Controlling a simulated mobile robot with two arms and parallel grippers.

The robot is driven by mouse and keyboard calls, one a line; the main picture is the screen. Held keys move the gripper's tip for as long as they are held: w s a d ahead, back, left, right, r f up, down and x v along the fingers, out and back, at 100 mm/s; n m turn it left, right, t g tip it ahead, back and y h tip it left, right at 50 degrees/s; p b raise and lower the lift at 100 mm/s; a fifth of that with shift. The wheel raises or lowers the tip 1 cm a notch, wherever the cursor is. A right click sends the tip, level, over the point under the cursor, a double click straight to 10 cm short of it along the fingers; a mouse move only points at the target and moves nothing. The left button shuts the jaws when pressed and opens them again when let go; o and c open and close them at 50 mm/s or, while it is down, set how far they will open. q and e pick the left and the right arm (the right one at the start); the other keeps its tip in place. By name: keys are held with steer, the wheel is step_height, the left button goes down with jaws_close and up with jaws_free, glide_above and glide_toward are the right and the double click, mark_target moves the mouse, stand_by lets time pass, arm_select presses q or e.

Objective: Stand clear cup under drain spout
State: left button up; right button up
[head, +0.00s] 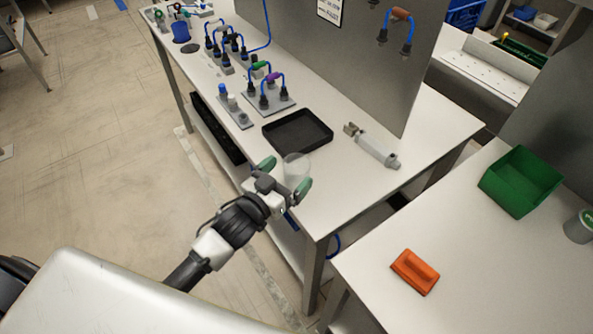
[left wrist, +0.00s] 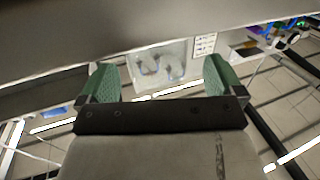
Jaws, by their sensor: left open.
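The clear cup (head: 297,167) stands near the front edge of the white bench, hard to see because it is transparent. My left gripper (head: 285,177) is open at that edge, its green fingertips on either side of the cup. In the left wrist view a see-through shape, apparently the cup (left wrist: 160,66), shows between the open green fingers. I cannot tell whether the fingers touch it. I cannot clearly make out the drain spout; small fittings (head: 178,11) stand at the bench's far left end, near a blue cup (head: 181,32). My right gripper is not in view.
A black tray (head: 297,132) lies just behind the cup. A grey cylinder device (head: 373,147) lies to its right. Several fixtures with blue hoses (head: 268,93) line the bench toward the far left. A green bin (head: 520,181) and orange block (head: 415,271) are on the right table.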

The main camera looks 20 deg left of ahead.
mark_target(305, 157)
arm_select(q)
steer(key=x, duration=0.4)
steer(key=shift+s+d+r, duration=0.1)
steer(key=shift+r, duration=0.05)
steer(key=c, duration=1)
steer(key=shift+s, duration=0.1)
steer(key=shift+c, duration=0.2)
steer(key=shift+r, duration=0.15)
steer(key=shift+r, duration=0.3)
steer(key=r, duration=0.3)
steer(key=shift+d+r, duration=0.2)
steer(key=shift+r, duration=0.1)
steer(key=s+d+r, duration=0.5)
steer(key=d+r, duration=0.1)
steer(key=d, duration=0.4)
steer(key=s+a+f+n+y, duration=0.2)
steer(key=s+a+y, duration=0.1)
steer(key=a, duration=0.4)
steer(key=s+a+f+n+t+y, duration=0.1)
steer(key=s+a+f+n+y, duration=0.1)
steer(key=s+a, duration=0.4)
steer(key=shift+s+a+f+y+b, duration=0.2)
steer(key=shift+a+f+y+b, duration=0.1)
steer(key=shift+a+f+y, duration=0.45)
